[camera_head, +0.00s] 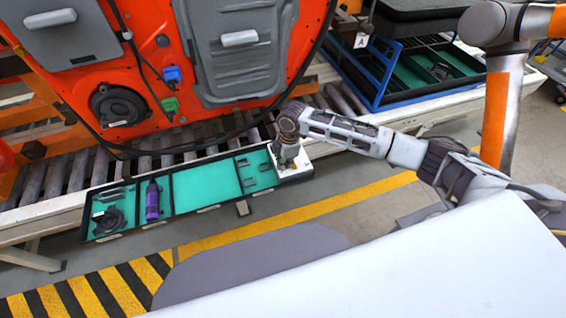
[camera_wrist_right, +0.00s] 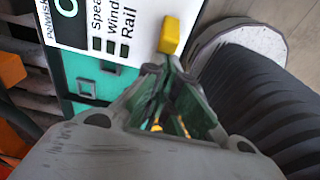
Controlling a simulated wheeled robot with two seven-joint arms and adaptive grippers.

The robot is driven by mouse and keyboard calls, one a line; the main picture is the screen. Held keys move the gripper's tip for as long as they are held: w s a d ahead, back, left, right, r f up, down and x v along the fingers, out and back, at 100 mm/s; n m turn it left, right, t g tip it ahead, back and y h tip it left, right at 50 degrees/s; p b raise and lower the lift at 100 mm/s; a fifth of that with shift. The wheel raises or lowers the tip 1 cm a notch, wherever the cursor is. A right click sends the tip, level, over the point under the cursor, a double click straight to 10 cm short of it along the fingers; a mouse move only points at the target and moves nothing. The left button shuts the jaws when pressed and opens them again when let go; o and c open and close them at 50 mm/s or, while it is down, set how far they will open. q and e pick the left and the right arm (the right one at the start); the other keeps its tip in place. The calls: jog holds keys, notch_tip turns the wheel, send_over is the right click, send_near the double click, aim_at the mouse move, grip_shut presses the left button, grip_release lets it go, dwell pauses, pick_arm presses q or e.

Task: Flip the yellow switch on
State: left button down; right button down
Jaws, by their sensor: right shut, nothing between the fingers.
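The yellow switch (camera_wrist_right: 170,36) stands up from a white panel (camera_wrist_right: 146,12) in the right wrist view. It is beside the printed word "Rail", with small dark green squares by the printed lines. My right gripper (camera_wrist_right: 166,68) is shut and empty, its fingertips just below the switch in that picture; I cannot tell whether they touch it. In the head view my right gripper (camera_head: 288,162) points down over the white panel at the right end of the tray and hides the switch. My left gripper is not in view.
A long black tray with a teal lining (camera_head: 207,186) holds a purple bottle (camera_head: 152,201), a coiled dark cable (camera_head: 108,221) and small clips. Behind it, an orange car door (camera_head: 140,62) stands over the roller conveyor (camera_head: 70,172). A blue-framed rack (camera_head: 385,75) stands at back right.

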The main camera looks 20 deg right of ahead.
aim_at(294, 163)
jog(key=shift+d+r+y+p, duration=0.3)
jog(key=shift+d+y+p, duration=0.1)
jog(key=shift+y, duration=0.1)
jog(key=shift+d+r+y+p, duration=0.1)
jog(key=shift+d+y+p, duration=0.15)
jog(key=shift+y, duration=0.25)
jog(key=shift+d+r+y, duration=0.1)
jog(key=shift+d+y, duration=0.25)
jog(key=shift+y, duration=0.25)
jog(key=shift+d+y, duration=0.35)
jog(key=shift+y, duration=0.25)
jog(key=shift+d+r+y+b, duration=0.1)
jog(key=shift+d+y+b, duration=0.3)
jog(key=shift+y, duration=0.2)
jog(key=shift+d+y, duration=0.1)
jog(key=shift+y, duration=0.2)
jog(key=shift+r, duration=0.7)
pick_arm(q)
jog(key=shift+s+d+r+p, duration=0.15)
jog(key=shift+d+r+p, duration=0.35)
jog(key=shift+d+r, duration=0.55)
pick_arm(e)
jog(key=shift+r, duration=0.35)
